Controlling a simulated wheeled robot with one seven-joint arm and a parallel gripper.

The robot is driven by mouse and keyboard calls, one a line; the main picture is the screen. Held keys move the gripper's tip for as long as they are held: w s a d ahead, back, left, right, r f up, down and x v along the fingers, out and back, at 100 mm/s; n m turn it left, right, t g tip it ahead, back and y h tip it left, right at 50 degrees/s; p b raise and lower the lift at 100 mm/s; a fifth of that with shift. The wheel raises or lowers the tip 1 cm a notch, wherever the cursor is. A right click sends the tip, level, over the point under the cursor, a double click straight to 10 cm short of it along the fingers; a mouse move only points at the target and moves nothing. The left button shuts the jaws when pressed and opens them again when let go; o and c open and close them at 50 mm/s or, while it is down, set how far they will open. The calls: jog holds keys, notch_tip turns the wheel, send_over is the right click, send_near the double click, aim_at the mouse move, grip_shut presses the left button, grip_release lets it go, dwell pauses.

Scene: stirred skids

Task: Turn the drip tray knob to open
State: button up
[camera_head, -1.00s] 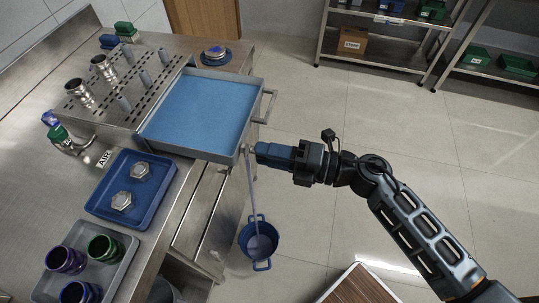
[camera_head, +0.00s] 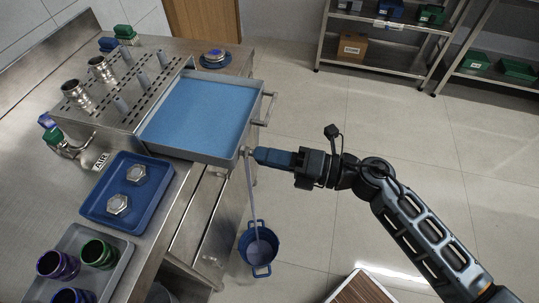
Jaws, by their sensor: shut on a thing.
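The drip tray (camera_head: 259,98) is a grey, shallow tray with a blue inside, at the bench's right edge. Its small knob (camera_head: 246,151) is at the near right corner, mostly hidden by my fingertips. My gripper (camera_head: 258,154) reaches in from the right, with its blue fingers shut on the knob. A thin pale hose or stream (camera_head: 251,190) runs down from below the knob into a blue bucket (camera_head: 250,246) on the floor. I cannot tell which of the two it is, nor the knob's exact angle.
A metal handle (camera_head: 270,108) sticks out from the tray's right side. A blue tray (camera_head: 158,175) with two hex nuts and a grey tray (camera_head: 121,268) with cups stand on the bench. A brown-topped piece (camera_head: 362,290) is at the bottom. Open floor lies right of the bench.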

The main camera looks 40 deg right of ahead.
jog(key=o, duration=1.1)
jog(key=shift+c, duration=0.2)
jog(key=shift+s, duration=0.1)
jog(key=b+v, duration=0.1)
jog(key=v, duration=0.6)
jog(key=shift+s+d+b, duration=0.25)
jog(key=shift+b, duration=0.1)
